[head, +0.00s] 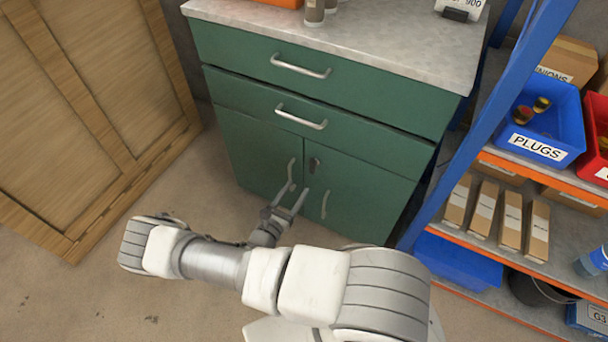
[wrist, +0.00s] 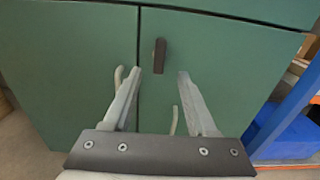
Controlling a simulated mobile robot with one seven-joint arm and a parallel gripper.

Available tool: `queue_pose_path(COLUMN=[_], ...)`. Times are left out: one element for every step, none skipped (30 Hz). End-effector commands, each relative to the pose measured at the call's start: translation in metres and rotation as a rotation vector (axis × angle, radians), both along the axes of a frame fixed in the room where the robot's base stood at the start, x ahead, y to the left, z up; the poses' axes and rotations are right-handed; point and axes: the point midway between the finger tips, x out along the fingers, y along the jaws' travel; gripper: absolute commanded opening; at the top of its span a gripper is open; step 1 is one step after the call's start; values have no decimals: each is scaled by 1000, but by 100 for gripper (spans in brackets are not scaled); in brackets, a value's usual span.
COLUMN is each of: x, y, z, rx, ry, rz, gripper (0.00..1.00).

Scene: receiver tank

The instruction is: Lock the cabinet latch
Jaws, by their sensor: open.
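The cabinet latch (head: 314,165) is a small dark piece near the top of the right door, beside the seam between the two green cabinet doors. In the wrist view the latch (wrist: 160,55) stands about upright, just beyond and between my fingertips. My gripper (head: 292,192) is in front of the lower doors, below the latch. In the wrist view my gripper (wrist: 159,73) is open and empty, with one finger on each side of the latch's line. Whether a finger touches the door is unclear. Both doors look closed.
A bar handle (head: 290,178) on the left door is close to my fingers; another handle (head: 325,205) is on the right door. Two drawers with handles are above. A wooden crate (head: 80,110) stands left, and a blue-framed shelf (head: 480,125) with bins stands right.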

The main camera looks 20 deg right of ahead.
Motion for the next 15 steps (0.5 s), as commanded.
queue_pose_path(x=[-7,-12,-17,-21,-25,-30,-33,-36,-39,-41,-44,-46,-47,-48,-49], y=[12,17,24,29,34,40,44,47,51,54,57,60,61,62,63], z=[2,2,2,2,1,1,1,1,1,1,0,0,0,0,0], rx=[1,2,1,1,1,1,1,0,1,1,1,1,1,0,0], ry=[0,0,0,0,0,1,1,0,-1,-1,0,-1,-1,-1,-1], rz=[4,4,4,4,4,3,3,3,2,2,2,2,2,1,1], gripper=[57,57,57,57,57,57,57,57,57,57,57,57,57,57,57])
